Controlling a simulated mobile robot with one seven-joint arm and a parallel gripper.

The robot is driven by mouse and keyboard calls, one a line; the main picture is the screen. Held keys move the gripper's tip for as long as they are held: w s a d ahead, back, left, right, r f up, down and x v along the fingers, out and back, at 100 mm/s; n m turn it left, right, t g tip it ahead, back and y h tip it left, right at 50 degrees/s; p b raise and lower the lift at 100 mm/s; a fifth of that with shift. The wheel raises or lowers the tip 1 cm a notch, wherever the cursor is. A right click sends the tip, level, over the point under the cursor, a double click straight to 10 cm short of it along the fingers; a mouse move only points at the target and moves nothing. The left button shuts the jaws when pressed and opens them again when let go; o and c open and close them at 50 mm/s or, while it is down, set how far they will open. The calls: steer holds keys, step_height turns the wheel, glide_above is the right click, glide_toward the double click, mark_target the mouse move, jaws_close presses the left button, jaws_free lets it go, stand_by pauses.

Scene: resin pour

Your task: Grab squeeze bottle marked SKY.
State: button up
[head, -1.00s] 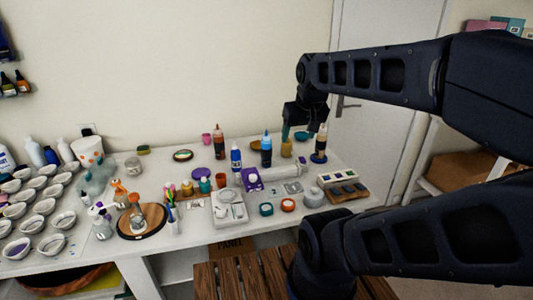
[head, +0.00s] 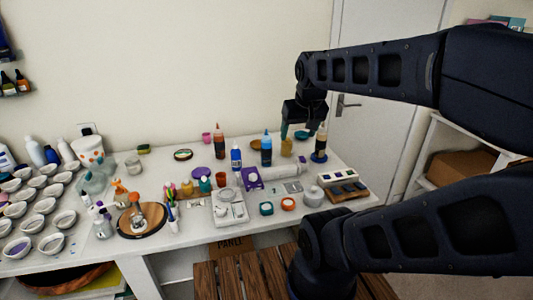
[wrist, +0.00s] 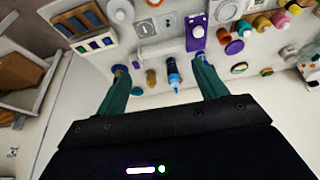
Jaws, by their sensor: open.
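A blue squeeze bottle (head: 266,152) with a dark label and blue nozzle stands near the back of the white table. Its lettering is too small to read, so I cannot confirm SKY. In the wrist view the blue bottle (wrist: 173,75) shows between the two fingers, farther off than them.
A blue-white bottle (head: 236,158) stands left of the blue bottle. A white roll (head: 284,171) and a purple-white item (head: 252,178) lie in front. A paint tray (head: 342,178) sits at the right. The wall is close behind the table.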

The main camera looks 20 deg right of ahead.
steer(key=w+m+h, duration=0.1)
steer(key=w+m, duration=0.2)
steer(key=w, duration=0.6)
steer(key=m+g+h, duration=0.2)
steer(key=m, duration=0.5)
glide_toward(266, 134)
step_height(266, 134, down, 2)
steer(key=x, duration=0.5)
steer(key=shift+w+a+f, duration=0.1)
steer(key=shift+w+f, duration=0.2)
steer(key=shift+h, duration=0.3)
steer(key=shift+d+x, duration=0.1)
steer(key=shift+x, duration=1.25)
steer(key=shift+d+x, duration=0.15)
steer(key=shift+x, duration=1.25)
steer(key=shift+r, duration=0.1)
steer(key=c, duration=1.5)
steer(key=shift+r, duration=0.1)
